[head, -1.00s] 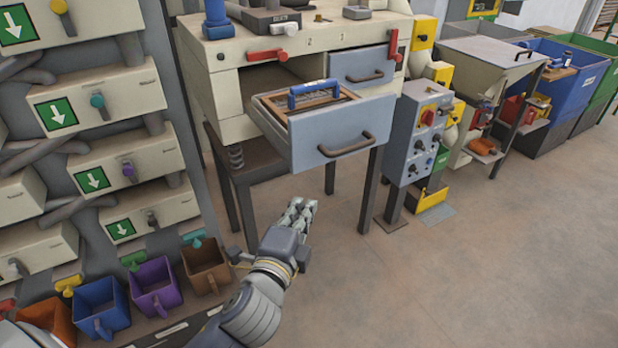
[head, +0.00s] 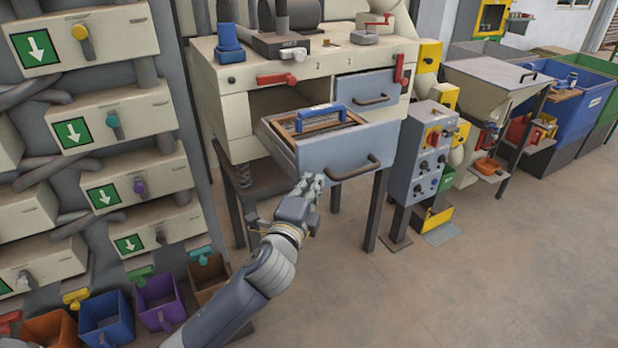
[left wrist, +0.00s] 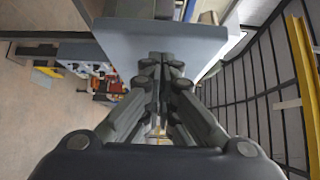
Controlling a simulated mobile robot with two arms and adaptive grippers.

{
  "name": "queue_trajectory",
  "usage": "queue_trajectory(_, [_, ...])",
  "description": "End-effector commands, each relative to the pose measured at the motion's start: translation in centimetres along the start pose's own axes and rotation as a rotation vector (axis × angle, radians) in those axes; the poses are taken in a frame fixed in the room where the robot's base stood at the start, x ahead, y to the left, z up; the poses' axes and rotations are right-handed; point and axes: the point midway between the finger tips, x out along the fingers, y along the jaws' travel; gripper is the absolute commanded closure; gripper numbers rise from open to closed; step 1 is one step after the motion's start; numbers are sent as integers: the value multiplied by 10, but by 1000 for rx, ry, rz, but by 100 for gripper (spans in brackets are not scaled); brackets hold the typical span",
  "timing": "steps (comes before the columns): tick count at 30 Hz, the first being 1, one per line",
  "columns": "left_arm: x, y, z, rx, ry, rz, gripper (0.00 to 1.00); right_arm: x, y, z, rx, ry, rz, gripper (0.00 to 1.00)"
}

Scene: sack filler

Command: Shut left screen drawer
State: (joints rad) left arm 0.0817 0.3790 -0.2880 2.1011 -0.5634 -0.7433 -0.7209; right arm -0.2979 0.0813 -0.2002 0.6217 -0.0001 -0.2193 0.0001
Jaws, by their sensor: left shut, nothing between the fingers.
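The left screen drawer (head: 340,150) is pulled out of the bench in the head view. It has a blue-grey front with a dark bar handle (head: 356,169), and a wood-framed screen with a blue handle (head: 321,116) lies in it. My left gripper (head: 312,184) is shut and empty, just below and in front of the drawer front, left of the handle. In the left wrist view, the shut fingers (left wrist: 162,70) show in front of the pale drawer front (left wrist: 150,42). Whether they touch it I cannot tell. My right gripper is not in view.
The right drawer (head: 367,88) is shut, with a red lever (head: 399,68) beside it. Another red lever (head: 277,79) is above the left opening. A grey control box (head: 424,150) stands to the right. Coloured bins (head: 105,316) are at lower left. The floor in front is clear.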

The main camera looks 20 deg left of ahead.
Motion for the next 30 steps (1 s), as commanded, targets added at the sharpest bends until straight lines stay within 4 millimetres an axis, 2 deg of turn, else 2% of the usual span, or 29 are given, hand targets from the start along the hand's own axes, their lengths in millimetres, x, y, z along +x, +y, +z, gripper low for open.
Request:
queue_trajectory(4, [6,0,7,-1,0,1,100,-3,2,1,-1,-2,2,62])
queue_trajectory(20, [12,-1,12,0,0,-1,100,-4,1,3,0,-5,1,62])
queue_trajectory(26, [31,-2,32,3,-4,-1,100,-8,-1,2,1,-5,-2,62])
queue_trajectory(30, [54,-3,56,4,-5,-2,100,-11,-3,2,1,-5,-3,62])
